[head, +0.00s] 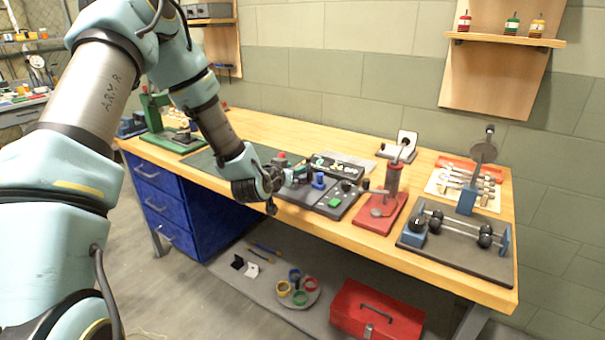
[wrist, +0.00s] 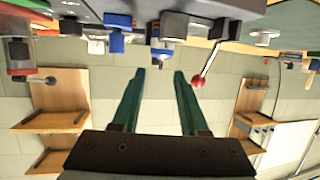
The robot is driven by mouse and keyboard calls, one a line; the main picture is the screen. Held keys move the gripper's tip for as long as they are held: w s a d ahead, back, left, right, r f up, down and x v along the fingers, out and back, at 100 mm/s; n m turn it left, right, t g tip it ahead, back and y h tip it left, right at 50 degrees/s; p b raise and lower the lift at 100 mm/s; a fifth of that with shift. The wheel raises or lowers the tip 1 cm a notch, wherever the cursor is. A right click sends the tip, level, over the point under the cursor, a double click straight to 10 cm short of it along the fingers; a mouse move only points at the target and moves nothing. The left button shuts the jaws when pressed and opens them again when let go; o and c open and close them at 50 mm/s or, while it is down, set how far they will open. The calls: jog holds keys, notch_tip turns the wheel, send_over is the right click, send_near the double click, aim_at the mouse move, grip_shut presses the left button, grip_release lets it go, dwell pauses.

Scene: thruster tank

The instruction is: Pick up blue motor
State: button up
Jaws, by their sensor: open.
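A blue motor (head: 318,181) stands upright on the dark tray (head: 338,205) on the workbench, among other small parts. In the wrist view, which looks upside down, a blue part that seems to be this motor (wrist: 115,38) is near the top, left of centre. My gripper (wrist: 156,72) is open, with two green fingers apart and nothing between them.
A green block (head: 335,203) and other parts share the tray. A red-based press (head: 382,212) stands to the right, with a dumbbell-like rig (head: 455,235) beyond. A green vise-like tool (head: 155,110) is far left. A red toolbox (head: 377,312) sits below.

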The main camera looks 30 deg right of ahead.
jog(key=p+x, duration=0.2)
jog(key=x, duration=0.2)
jog(key=shift+w+r+p, duration=0.1)
jog(key=shift+r+p, duration=0.05)
jog(key=shift+p, duration=0.15)
jog(key=shift+w+d+f, duration=0.2)
jog(key=shift+w+d, duration=0.05)
jog(key=shift+d, duration=0.05)
grip_shut()
jog(key=shift+s+a+f, duration=0.1)
jog(key=shift+s+f, duration=0.05)
jog(key=shift+f, duration=0.05)
dwell(0.7)
